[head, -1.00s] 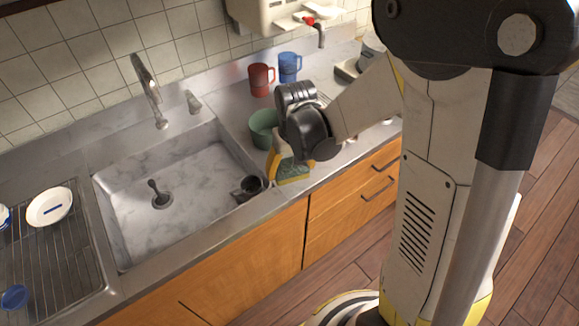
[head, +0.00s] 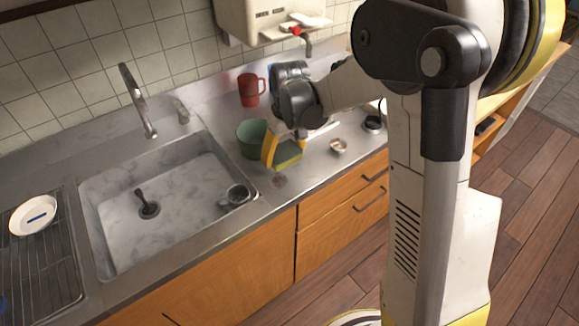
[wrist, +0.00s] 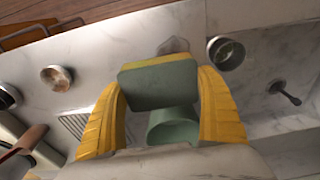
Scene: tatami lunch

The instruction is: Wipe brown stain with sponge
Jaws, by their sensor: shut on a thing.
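My gripper (head: 284,147) has yellow fingers closed on the green and yellow sponge (head: 288,154), above the counter right of the sink. In the wrist view, the sponge (wrist: 158,85) sits between both fingers, its green face toward the camera. The brown stain (head: 279,182) is a small dark patch on the counter near the front edge, just in front of the sponge. In the wrist view, the stain (wrist: 174,46) shows partly beyond the sponge's yellow edge. I cannot tell exactly how high the sponge is.
A green cup (head: 251,138) stands close behind the sponge, and a red mug (head: 248,90) farther back. A small bowl (head: 338,146) is to the right. The sink (head: 110,225) on the left holds a dark cup (head: 235,195). A dish rack (head: 45,270) is at far left.

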